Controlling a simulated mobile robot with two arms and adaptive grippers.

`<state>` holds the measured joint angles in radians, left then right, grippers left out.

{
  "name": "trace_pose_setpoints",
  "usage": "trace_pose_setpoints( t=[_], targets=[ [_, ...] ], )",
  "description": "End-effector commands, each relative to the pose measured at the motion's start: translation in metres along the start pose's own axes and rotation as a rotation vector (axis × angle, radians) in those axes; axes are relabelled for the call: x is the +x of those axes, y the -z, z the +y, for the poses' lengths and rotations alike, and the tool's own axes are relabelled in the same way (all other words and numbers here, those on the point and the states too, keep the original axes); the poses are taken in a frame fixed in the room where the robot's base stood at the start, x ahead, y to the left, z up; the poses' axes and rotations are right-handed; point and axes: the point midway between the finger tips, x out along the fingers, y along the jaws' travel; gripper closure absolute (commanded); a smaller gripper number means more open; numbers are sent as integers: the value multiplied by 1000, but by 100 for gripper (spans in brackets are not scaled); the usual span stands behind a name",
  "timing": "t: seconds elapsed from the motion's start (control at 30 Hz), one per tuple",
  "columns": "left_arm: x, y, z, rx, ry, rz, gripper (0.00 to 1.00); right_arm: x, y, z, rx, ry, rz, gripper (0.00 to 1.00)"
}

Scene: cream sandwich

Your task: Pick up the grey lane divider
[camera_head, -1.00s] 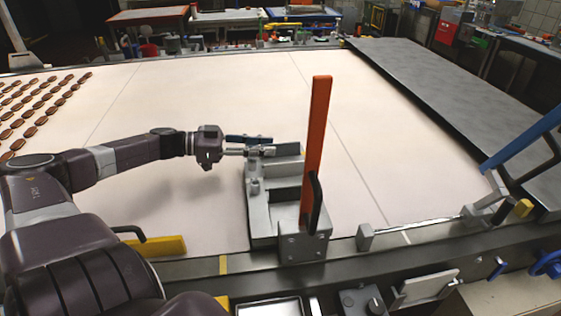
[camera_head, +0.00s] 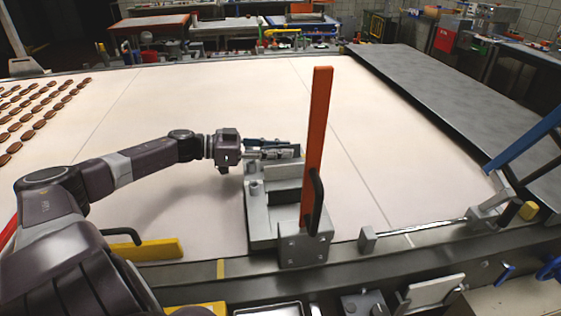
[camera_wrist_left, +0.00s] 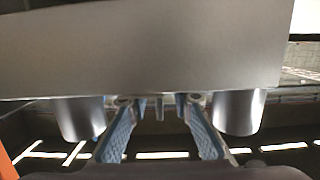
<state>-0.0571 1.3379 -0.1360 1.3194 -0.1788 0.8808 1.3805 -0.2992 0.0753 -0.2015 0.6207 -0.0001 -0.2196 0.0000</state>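A grey metal block (camera_head: 262,224), which I take to be the lane divider, stands at the near edge of the pale belt in the head view. It has stepped parts on top. In the left wrist view a broad grey face (camera_wrist_left: 140,50) fills the top, with two grey cylinders below it. My left gripper (camera_head: 284,149) is over the far end of the block. Its blue-padded fingers (camera_wrist_left: 153,102) are apart, with their tips by the lower edge of the grey face. I cannot tell whether they touch it. My right gripper is not in view.
An orange upright bar (camera_head: 317,130) with a black handle rises at the block's right side. Several brown biscuits (camera_head: 38,112) lie on the belt (camera_head: 200,95) at far left. A dark grey plate (camera_head: 440,95) borders it on the right. A yellow piece (camera_head: 150,250) lies at the near edge.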

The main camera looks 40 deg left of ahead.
Motion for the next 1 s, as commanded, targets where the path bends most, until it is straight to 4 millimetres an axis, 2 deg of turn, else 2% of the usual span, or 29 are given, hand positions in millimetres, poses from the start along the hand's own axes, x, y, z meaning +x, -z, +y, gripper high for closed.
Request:
trace_pose_setpoints(
  t=[0.03, 0.17, 0.67, 0.83, 1.0],
  targets=[
    [0, 0, 0, 0, 0, 0, 87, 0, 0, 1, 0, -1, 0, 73],
    [0, 0, 0, 0, 0, 0, 100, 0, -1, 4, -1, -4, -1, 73],
    [-1, 3, 0, 1, 0, 0, 100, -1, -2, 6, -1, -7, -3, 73],
    [-4, 17, 0, 2, 0, -2, 100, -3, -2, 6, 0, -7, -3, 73],
    [-8, 44, 0, 2, -1, -4, 100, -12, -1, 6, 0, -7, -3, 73]
  ],
)
